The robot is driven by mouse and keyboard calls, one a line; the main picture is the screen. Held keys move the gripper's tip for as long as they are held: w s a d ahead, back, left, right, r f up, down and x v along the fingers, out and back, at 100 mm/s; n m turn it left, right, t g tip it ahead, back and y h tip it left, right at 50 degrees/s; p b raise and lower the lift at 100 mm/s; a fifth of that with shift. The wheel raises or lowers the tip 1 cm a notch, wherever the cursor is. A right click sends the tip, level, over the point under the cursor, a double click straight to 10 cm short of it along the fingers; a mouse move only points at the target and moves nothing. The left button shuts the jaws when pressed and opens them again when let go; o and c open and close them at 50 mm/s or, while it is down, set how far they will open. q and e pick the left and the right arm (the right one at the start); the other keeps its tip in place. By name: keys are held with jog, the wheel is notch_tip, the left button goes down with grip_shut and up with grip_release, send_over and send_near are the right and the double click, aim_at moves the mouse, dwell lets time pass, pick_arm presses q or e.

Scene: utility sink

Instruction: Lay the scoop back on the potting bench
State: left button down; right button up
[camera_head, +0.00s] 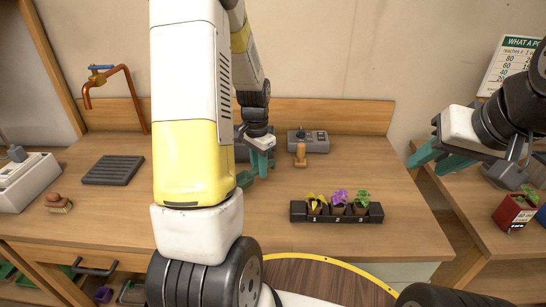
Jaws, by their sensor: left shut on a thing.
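My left gripper (257,168) is low over the middle of the wooden potting bench (270,225), with its teal fingers partly behind my own white and yellow arm. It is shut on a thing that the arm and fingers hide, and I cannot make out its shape. No scoop shows clearly anywhere in view. My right gripper (436,160) is in the air near the bench's right end, its teal fingers apart and empty.
A small tan upright object (300,155) stands before a grey box (315,141). A black tray of potted plants (337,213) is at front right. A dark slatted mat (113,170) and a brown brush (59,203) lie left. Bare bench top lies between.

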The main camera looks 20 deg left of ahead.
pick_arm(q)
jog(key=w, duration=0.1)
jog(key=w+a, duration=0.1)
jog(key=w, duration=0.2)
jog(key=shift+w+a+f, duration=0.1)
jog(key=shift+a+f, duration=0.2)
jog(key=shift+f, duration=1.65)
jog(key=shift+f, duration=0.1)
jog(key=c, duration=1.3)
grip_release()
jog(key=shift+o, duration=0.2)
notch_tip(320, 180, up, 12)
jog(key=s+d+r+n+t+h, duration=0.1)
jog(key=s+d+r+t, duration=0.15)
jog(key=s+r, duration=0.3)
jog(key=s+d+r+n+t, duration=0.1)
jog(key=s+d+r+n, duration=0.1)
jog(key=s+d+r, duration=0.4)
jog(key=s+d+r+n+t+h, duration=0.1)
jog(key=s+r, duration=0.3)
jog(key=s, duration=0.7)
jog(key=shift+d+n+t, duration=0.65)
jog(key=shift+d+n, duration=0.05)
jog(key=shift+d, duration=0.2)
